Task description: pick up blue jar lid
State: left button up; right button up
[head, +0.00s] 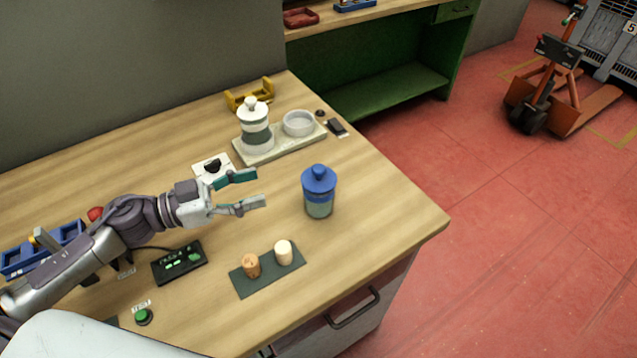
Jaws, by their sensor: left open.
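The blue jar lid (318,178) sits on top of a jar (319,207) that stands upright on the wooden table, right of the middle of the head view. The lid has a round knob on top. My left gripper (262,188) comes in from the left with its two fingers apart, pointing right. It is empty, and a gap separates its fingertips from the jar and lid. My right gripper is not in view.
A white jar (256,133) and white dish (298,122) stand on a tray (262,157) behind. A black device (180,262) lies left. The table's right corner is clear.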

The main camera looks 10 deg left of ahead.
pick_arm(q)
jog(key=p, duration=0.2)
send_near(318, 168)
jog(key=x, duration=0.4)
jog(key=p+x, duration=0.1)
jog(key=x, duration=0.4)
jog(key=shift+w+d, duration=0.15)
jog(key=shift+w+d+f, duration=0.15)
jog(key=shift+w+d, duration=0.05)
jog(key=shift+d, duration=0.15)
jog(key=shift+s+a, duration=0.1)
jog(key=c, duration=1.1)
